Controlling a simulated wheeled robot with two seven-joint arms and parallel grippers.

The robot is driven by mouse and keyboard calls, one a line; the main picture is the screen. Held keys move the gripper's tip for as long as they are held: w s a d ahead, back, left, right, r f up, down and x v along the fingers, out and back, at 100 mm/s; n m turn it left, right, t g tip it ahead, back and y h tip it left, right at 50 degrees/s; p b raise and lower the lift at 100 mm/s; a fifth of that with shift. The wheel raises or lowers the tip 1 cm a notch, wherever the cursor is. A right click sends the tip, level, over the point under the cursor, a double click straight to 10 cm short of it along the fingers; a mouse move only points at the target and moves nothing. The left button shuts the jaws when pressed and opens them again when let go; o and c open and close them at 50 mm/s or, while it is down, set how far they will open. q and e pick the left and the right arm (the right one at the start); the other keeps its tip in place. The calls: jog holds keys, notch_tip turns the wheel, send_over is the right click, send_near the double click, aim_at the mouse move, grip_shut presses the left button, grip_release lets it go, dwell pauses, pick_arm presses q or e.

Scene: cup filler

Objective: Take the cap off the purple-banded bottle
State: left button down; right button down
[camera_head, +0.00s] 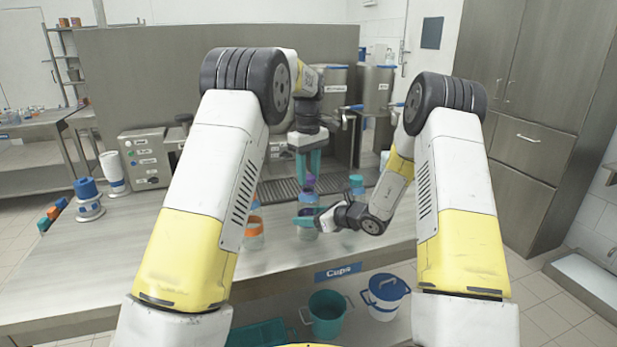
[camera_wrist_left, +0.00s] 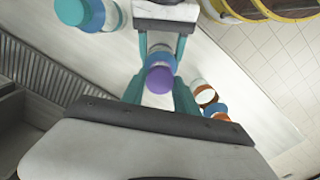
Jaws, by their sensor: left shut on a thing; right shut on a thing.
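The purple-banded bottle (camera_head: 306,211) stands upright on the counter, partly hidden by my right gripper. Its purple cap (camera_head: 309,182) is above it; the cap also shows in the left wrist view (camera_wrist_left: 160,81). My left gripper (camera_head: 308,172) points down from above with teal fingers shut on the cap. My right gripper (camera_head: 309,217) comes in from the right, low down, and is shut on the bottle's body; its teal fingers also show in the left wrist view (camera_wrist_left: 161,42). I cannot tell whether the cap still touches the bottle's neck.
An orange-banded bottle (camera_head: 254,228) stands left of the held bottle. Steel dispensers (camera_head: 376,88) stand behind. A blue-and-white stacked item (camera_head: 88,200) is at the left. The counter (camera_head: 150,240) is clear at front left.

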aim_at(309, 177)
pick_arm(q)
jog(key=shift+r, duration=0.1)
jog(key=shift+r, duration=2)
pick_arm(e)
jog(key=shift+c, duration=1.6)
grip_release()
